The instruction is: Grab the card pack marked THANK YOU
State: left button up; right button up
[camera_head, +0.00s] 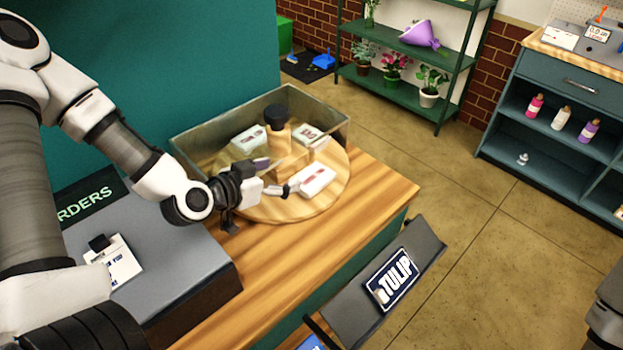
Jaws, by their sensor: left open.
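Several white card packs lie around a round wooden turntable (237,208) on the counter. The front-right pack (317,179) has a dark red label. Another pack (248,138) lies at the back left and one (307,132) at the back right. Their lettering is too small to read, so I cannot tell which is marked THANK YOU. My left gripper (277,177) is open and empty over the turntable, its fingers pointing right, just left of the front-right pack. The arm and gripper hide the turntable's left part. My right gripper is not in view.
A wooden post with a dark knob (276,117) stands mid-turntable. Clear panels (205,133) wall the turntable's back and left. Bare wood (375,190) lies right of the turntable.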

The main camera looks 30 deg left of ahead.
pick_arm(q)
jog(key=b, duration=0.6)
send_near(304, 184)
jog(key=shift+w+d+f, duration=0.15)
jog(key=shift+w+f, duration=0.75)
jog(key=shift+f, duration=0.2)
jog(key=shift+w, duration=0.7)
jog(key=shift+w+r, duration=0.1)
jog(key=shift+w, duration=0.1)
jog(key=shift+w+d+b, duration=0.4)
jog(key=shift+w+d, duration=0.25)
jog(key=shift+w, duration=0.05)
jog(key=x, duration=0.4)
jog(key=shift+a, duration=0.15)
jog(key=shift+s+r, duration=0.1)
jog(key=shift+s, duration=0.1)
jog(key=c, duration=0.9)
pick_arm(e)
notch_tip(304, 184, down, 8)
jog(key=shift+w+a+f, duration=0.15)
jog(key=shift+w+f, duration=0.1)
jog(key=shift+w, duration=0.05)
